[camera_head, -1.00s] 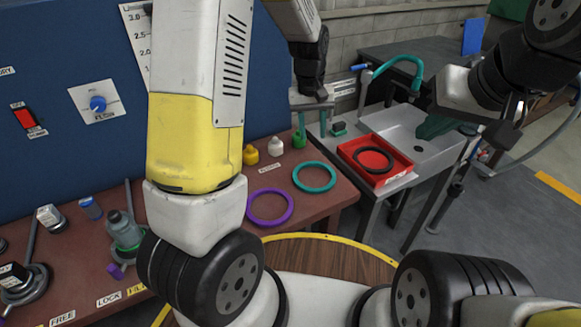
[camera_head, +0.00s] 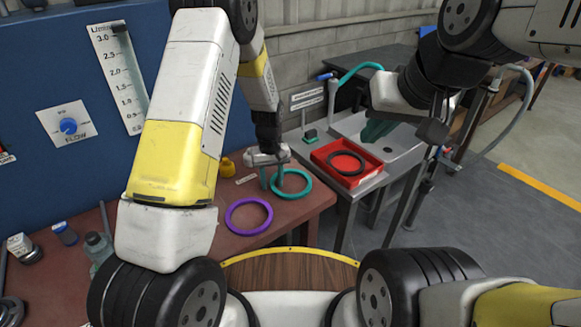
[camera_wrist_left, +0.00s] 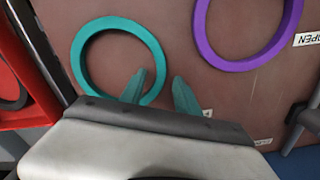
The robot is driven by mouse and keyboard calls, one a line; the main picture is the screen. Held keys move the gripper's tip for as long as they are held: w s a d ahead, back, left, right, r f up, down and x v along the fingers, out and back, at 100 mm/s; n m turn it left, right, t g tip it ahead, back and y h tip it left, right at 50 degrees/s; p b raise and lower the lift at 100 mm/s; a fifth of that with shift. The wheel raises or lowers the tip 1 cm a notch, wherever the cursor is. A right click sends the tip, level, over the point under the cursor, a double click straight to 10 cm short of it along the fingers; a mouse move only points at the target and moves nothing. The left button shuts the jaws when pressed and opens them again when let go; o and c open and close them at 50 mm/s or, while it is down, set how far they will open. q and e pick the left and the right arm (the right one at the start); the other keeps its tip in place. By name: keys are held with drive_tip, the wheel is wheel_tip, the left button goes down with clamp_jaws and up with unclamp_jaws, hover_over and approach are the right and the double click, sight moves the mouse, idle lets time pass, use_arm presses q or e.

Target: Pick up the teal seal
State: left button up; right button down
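The teal seal (camera_head: 309,190) lies flat on the red-brown bench top, near its right end. It also shows in the left wrist view (camera_wrist_left: 78,62). My left gripper (camera_head: 272,180) is low over the bench at the seal's left side.
A purple seal (camera_head: 231,222) lies close by on the bench. A red tray (camera_head: 375,171) holding a black ring (camera_head: 333,168) stands to the right by the grey sink (camera_head: 400,143). A round wooden surface (camera_head: 290,272) is in front.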

use_arm(q)
drive_tip(key=shift+c, duration=0.5)
clamp_jaws()
drive_tip(key=shift+r, duration=0.5)
drive_tip(key=r, duration=0.1)
drive_tip(key=s+r, duration=0.1)
drive_tip(key=shift+d+r, duration=0.25)
drive_tip(key=shift+r, duration=0.05)
drive_tip(key=s+d, duration=0.3)
drive_tip(key=s, duration=0.3)
drive_tip(key=s+d+r, duration=0.1)
drive_tip(key=s+d, duration=0.2)
drive_tip(key=s, duration=0.4)
drive_tip(key=shift+s+r, duration=0.15)
drive_tip(key=shift+s, duration=0.15)
